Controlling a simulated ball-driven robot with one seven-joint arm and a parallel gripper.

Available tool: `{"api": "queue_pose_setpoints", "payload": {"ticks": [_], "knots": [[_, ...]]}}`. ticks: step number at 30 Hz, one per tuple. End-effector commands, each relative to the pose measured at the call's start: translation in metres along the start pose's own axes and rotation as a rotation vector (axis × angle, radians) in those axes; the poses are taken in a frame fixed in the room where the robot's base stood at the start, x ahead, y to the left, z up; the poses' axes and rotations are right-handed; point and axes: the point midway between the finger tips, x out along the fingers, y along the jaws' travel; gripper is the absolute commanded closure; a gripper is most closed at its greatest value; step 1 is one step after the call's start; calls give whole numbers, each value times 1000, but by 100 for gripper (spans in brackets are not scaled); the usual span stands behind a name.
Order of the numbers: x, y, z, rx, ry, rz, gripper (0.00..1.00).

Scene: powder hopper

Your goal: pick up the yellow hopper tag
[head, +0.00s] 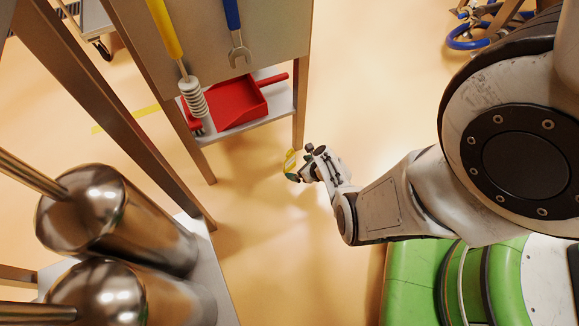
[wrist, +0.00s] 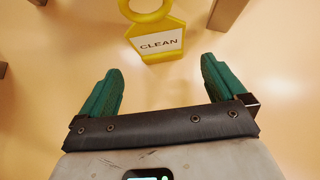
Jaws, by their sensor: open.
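The yellow hopper tag (wrist: 161,42) shows at the top of the wrist view. It has a ring at its upper end and a pale label reading CLEAN. My gripper (wrist: 160,78) is open, its two green fingers wide apart and nothing between them. The tag lies beyond the fingertips, roughly centred between them. In the head view the tag (head: 290,161) is small and partly hidden by my gripper (head: 296,174), which is right beside it. I cannot tell whether they touch or what the tag rests on.
Shiny metal cylinders (head: 140,225) stand at lower left. Floor is clear below my gripper.

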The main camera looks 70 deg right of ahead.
Motion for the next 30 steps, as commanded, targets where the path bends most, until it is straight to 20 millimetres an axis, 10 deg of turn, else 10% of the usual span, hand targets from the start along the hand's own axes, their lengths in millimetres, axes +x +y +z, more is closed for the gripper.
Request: {"api": "queue_pose_setpoints", "payload": {"ticks": [18, 30], "knots": [[56, -3, 4, -2, 0, 0, 2], [56, -2, 6, -2, 1, 0, 14]]}}
